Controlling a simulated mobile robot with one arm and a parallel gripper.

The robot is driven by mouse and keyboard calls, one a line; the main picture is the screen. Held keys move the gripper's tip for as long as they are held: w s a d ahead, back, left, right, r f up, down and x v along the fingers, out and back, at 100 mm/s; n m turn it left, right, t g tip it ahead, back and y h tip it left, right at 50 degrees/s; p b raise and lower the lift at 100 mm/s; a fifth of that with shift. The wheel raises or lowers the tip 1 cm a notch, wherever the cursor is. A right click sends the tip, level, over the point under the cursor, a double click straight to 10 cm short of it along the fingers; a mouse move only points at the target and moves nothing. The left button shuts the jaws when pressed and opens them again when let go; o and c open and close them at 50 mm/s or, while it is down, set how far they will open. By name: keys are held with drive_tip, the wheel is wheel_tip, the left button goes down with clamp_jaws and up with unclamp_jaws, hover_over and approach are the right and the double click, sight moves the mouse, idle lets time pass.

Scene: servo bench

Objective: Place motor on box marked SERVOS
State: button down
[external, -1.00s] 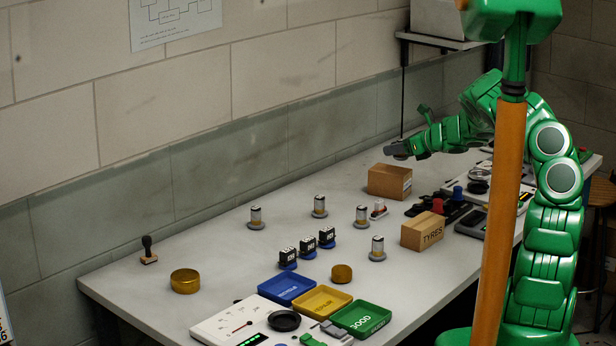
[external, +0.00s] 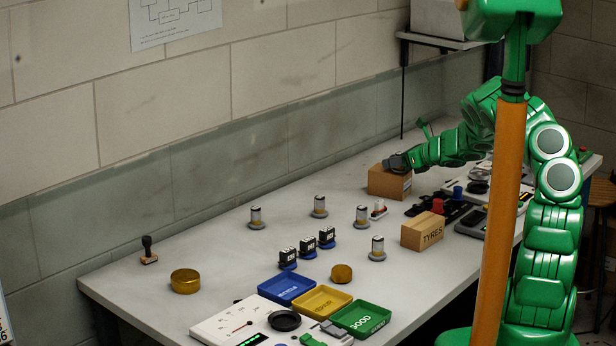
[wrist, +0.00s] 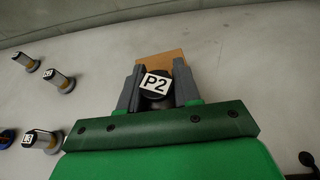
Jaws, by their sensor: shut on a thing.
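My gripper (external: 396,163) is low over the top of a plain-looking cardboard box (external: 388,184) at the back of the bench. No lettering can be read on this box. In the wrist view my gripper (wrist: 157,82) is shut on a motor (wrist: 157,87) with a black-on-white P2 tag facing the camera. Part of the box top (wrist: 160,64) shows beyond the fingers. The motor is hidden in the external view, and I cannot tell whether it touches the box.
A second box (external: 424,231), marked TYRES, stands nearer the front. Several tagged cylinders, one here (external: 320,206), stand on the bench to the left. A small red-and-white part (external: 378,210) sits close to the box. Blue, yellow and green trays (external: 322,301) lie at the front.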

drive_tip(key=c, duration=0.8)
unclamp_jaws()
drive_tip(key=shift+r, duration=0.15)
drive_tip(key=shift+v, duration=6)
